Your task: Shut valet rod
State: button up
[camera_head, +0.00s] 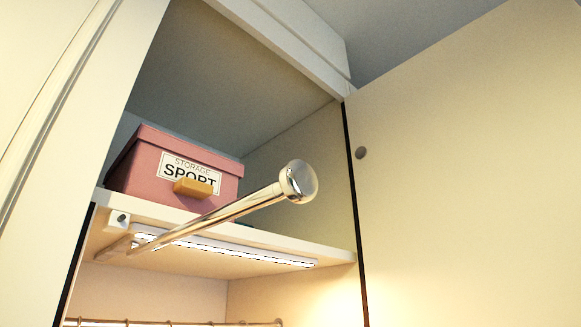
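The valet rod (228,210) is a shiny metal bar with a round knob (299,182) at its free end. It is pulled out and sticks forward and to the right from beneath the cabinet shelf. Its base runs back to a mount under the shelf, at the left. The rod crosses in front of the shelf edge. My gripper does not show in this view.
A pink storage box (135,176) labelled "SPORT" stands on the shelf (275,240). A lit strip (235,252) runs under the shelf. A hanging rail (180,323) shows at the bottom left. A cream panel (470,180) fills the right side.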

aim_at(298, 182)
jog(key=u, duration=1.5)
